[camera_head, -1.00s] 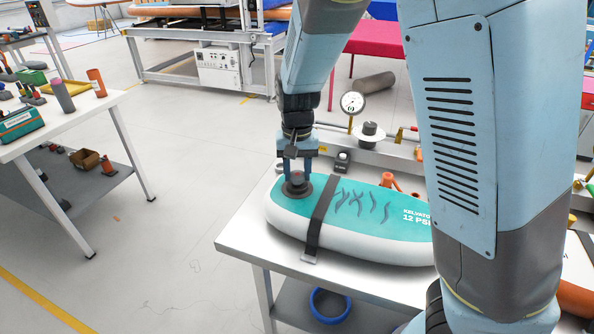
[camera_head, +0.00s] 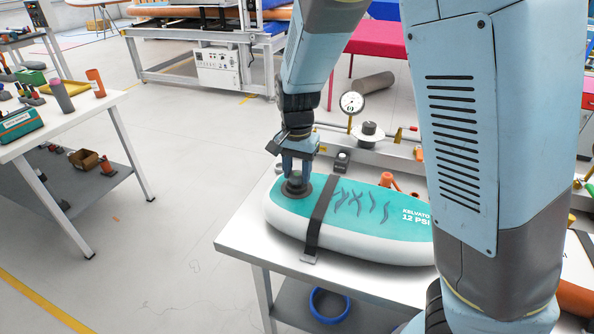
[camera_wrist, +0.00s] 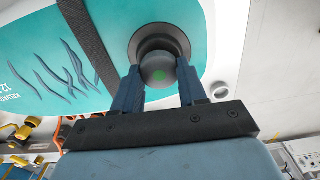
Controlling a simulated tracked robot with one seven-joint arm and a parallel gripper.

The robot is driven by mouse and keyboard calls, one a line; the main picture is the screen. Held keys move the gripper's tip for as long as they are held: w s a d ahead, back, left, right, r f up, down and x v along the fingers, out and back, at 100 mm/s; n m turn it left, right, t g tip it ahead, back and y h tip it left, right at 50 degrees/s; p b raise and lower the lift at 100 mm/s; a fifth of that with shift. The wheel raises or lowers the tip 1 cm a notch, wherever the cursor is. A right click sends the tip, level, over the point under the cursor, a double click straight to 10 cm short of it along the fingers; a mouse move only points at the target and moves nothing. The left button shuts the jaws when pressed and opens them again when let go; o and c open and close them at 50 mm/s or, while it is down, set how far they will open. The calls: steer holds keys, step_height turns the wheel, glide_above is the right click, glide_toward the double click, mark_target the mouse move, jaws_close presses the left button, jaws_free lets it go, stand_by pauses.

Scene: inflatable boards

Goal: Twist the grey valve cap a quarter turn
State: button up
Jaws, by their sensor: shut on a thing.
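A black strap (camera_head: 321,218) crosses the board beside the valve and also shows in the wrist view (camera_wrist: 85,35).
The board lies on a white table (camera_head: 240,238). A pressure gauge (camera_head: 352,103) and a spool-like part (camera_head: 369,134) stand behind it. A second table (camera_head: 115,105) with tools is at left. Bare floor lies between the tables.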

steer(key=m, duration=0.5)
stand_by(0.3)
steer(key=o, duration=1.1)
steer(key=shift+c, duration=0.2)
steer(key=shift+r, duration=0.1)
